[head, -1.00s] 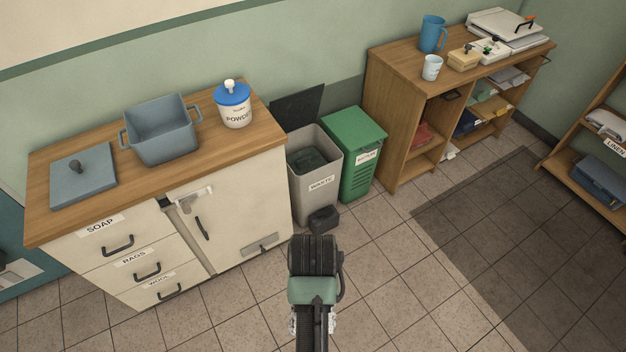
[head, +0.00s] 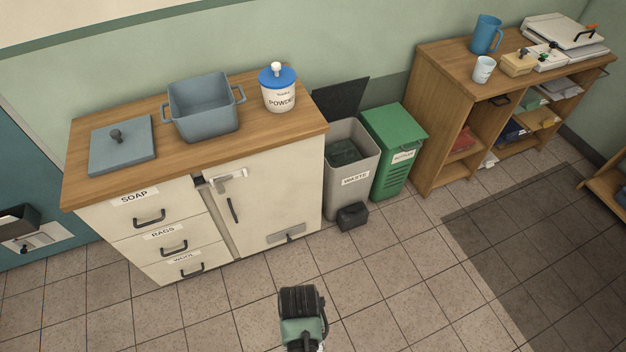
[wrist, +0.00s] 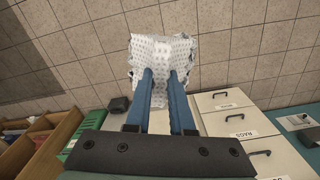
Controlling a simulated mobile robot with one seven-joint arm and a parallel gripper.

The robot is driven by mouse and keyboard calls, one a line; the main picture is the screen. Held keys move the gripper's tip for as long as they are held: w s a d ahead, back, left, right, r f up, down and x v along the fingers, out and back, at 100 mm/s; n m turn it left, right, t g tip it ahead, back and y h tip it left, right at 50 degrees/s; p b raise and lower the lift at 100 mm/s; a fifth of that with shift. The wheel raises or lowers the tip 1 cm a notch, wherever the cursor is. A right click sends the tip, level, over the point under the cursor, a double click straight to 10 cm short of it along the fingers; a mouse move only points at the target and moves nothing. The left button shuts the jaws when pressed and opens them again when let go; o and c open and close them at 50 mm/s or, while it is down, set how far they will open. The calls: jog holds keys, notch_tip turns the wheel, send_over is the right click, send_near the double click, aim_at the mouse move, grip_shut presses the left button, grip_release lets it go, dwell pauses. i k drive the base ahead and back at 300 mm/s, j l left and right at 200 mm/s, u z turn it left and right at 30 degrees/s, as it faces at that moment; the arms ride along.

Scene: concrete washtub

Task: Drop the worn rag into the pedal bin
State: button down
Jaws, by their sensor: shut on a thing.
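The worn rag (wrist: 160,50), a white cloth with small grey marks, is pinched between the blue fingers of my gripper (wrist: 162,76) in the wrist view. It spreads out past the fingertips. The pedal bin (head: 340,185) is the light grey bin labelled WASTE in the head view, between the cabinet and a green bin. Its dark lid (head: 341,97) stands open and a dark lining or filling shows inside. Its black pedal (head: 352,216) sticks out in front.
The cream cabinet (head: 270,199) with a grey tub (head: 203,108) and a powder jar (head: 279,88) stands left of the bin. A green bin (head: 394,150) and a wooden shelf unit (head: 432,135) stand to its right. The tiled floor in front is clear.

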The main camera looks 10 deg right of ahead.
aim_at(347, 163)
jog(key=i+l+u, duration=0.6)
jog(key=l, duration=0.3)
jog(key=i+l+u, duration=0.2)
jog(key=l, duration=0.15)
jog(key=i+l+u, duration=0.2)
jog(key=l, duration=0.2)
jog(key=i+l, duration=0.15)
jog(key=l, duration=0.25)
jog(key=i+l, duration=0.15)
jog(key=l, duration=0.25)
jog(key=i+l, duration=0.15)
jog(key=l, duration=0.2)
jog(key=i+l, duration=0.15)
jog(key=l, duration=0.25)
jog(key=i+l+u, duration=0.1)
jog(key=l, duration=0.3)
jog(key=i, duration=0.4)
